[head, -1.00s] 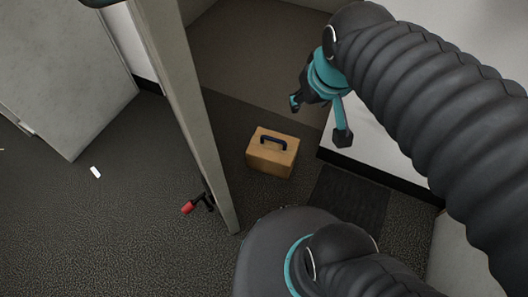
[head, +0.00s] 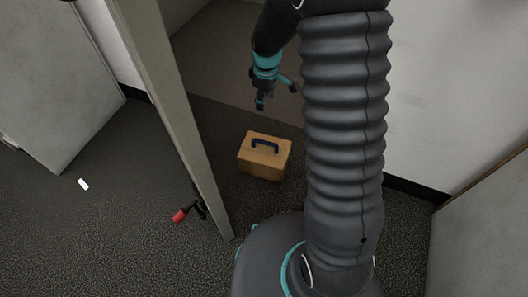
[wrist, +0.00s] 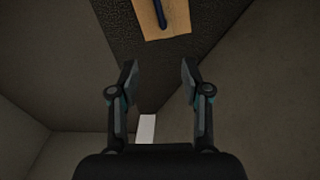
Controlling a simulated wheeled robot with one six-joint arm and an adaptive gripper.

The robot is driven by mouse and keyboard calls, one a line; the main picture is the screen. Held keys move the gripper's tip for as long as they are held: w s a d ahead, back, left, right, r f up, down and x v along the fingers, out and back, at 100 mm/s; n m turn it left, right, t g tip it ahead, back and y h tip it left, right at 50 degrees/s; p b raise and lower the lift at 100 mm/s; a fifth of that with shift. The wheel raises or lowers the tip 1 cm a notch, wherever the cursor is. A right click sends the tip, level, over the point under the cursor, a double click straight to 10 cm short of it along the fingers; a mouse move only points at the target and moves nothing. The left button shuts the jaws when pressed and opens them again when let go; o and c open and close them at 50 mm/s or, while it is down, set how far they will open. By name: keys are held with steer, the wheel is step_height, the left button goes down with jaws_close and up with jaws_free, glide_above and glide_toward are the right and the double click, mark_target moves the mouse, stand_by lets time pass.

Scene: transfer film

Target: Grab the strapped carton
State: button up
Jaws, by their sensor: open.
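The strapped carton (head: 263,162) is a tan box with a dark blue strap handle on its top. It stands upright on the dark floor, right of a narrow door edge in the head view. In the wrist view the carton (wrist: 177,28) shows at the top edge, partly cut off, with its strap beyond the fingertips. My gripper (head: 275,95) hangs above and behind the carton in the head view, apart from it. In the wrist view my gripper (wrist: 159,72) has its fingers spread with nothing between them.
A tall door edge (head: 180,115) stands close left of the carton. A red-and-black object (head: 188,210) lies on the floor by its foot. A small white item (head: 83,184) lies farther left. A pale wall (head: 440,110) is on the right.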

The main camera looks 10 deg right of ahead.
step_height(320, 180, down, 12)
steer(key=w+n+g, duration=0.1)
steer(key=w+n, duration=0.1)
steer(key=w, duration=0.1)
steer(key=b, duration=0.1)
glide_above(265, 142)
steer(key=f, duration=0.8)
steer(key=shift+w+a+f, duration=0.3)
steer(key=shift+a+f, duration=0.1)
steer(key=shift+s+d+f, duration=0.1)
steer(key=shift+d+f, duration=0.1)
steer(key=shift+f, duration=1.3)
steer(key=shift+s+d+f, duration=0.1)
steer(key=shift+d+f, duration=0.1)
steer(key=shift+f, duration=1.25)
jaws_close()
steer(key=shift+r, duration=0.1)
